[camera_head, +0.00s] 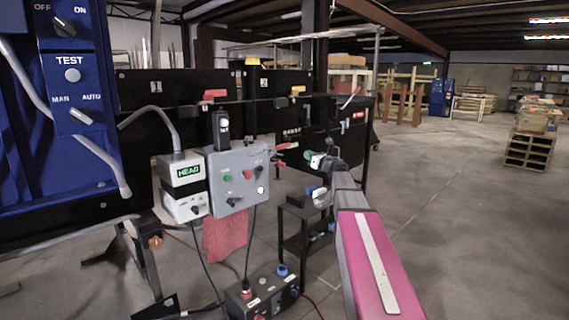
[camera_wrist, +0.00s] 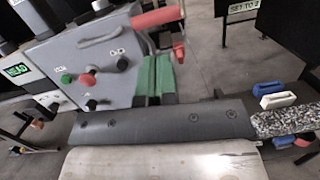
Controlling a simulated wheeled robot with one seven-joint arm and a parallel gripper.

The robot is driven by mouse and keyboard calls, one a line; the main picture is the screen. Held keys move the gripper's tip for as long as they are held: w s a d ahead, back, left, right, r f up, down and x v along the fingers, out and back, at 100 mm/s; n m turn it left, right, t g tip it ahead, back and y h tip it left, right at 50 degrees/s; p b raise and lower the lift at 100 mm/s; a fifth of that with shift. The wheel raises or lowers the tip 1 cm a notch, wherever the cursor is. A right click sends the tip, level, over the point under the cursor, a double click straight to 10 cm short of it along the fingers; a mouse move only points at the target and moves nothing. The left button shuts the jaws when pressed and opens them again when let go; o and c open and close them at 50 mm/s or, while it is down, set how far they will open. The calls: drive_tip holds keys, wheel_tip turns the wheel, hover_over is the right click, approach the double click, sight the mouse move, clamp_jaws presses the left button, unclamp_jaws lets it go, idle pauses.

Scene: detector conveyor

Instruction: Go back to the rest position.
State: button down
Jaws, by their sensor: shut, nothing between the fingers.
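My gripper (camera_head: 309,157) shows in the head view at the end of my outstretched arm, right of the grey control box (camera_head: 237,177). In the wrist view my gripper's green fingers (camera_wrist: 155,74) lie side by side, shut, with nothing seen between them. The grey box (camera_wrist: 92,62), with green, red and black controls, stands to their left. A red handle (camera_wrist: 158,18) shows just beyond the fingertips in the wrist view; whether they touch it I cannot tell.
A white HEAD unit (camera_head: 183,171) hangs left of the grey box. A blue TEST panel (camera_head: 72,75) stands at far left. A small black stand (camera_head: 291,232) is below my arm, and a cabled floor box (camera_head: 262,292) lies in front. Open floor spreads at right.

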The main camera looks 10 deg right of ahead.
drive_tip(key=s+d+f+m+g+h, duration=0.1)
drive_tip(key=s+f+m+g+h, duration=0.1)
drive_tip(key=s+f+m+h, duration=0.55)
drive_tip(key=s+f+m+g+h, duration=0.2)
drive_tip(key=s+f+m, duration=0.2)
drive_tip(key=f+m, duration=0.7)
drive_tip(key=s+d+f+m+g+h, duration=0.15)
drive_tip(key=s+f+m+h, duration=0.4)
drive_tip(key=m, duration=0.75)
drive_tip(key=s+a+f+m+g+y, duration=0.1)
drive_tip(key=s+a+f+m+g, duration=0.2)
drive_tip(key=s, duration=0.5)
drive_tip(key=s+a+f+m+g+y, duration=0.1)
drive_tip(key=s+a+f+m+g, duration=0.3)
drive_tip(key=s+f, duration=0.2)
drive_tip(key=s+a+f+m+g+y, duration=0.2)
drive_tip(key=s+a+f+m+g, duration=0.1)
drive_tip(key=s, duration=0.6)
drive_tip(key=shift+s+a+f+g, duration=0.4)
drive_tip(key=shift+a+f+g, duration=0.15)
drive_tip(key=shift+f, duration=0.4)
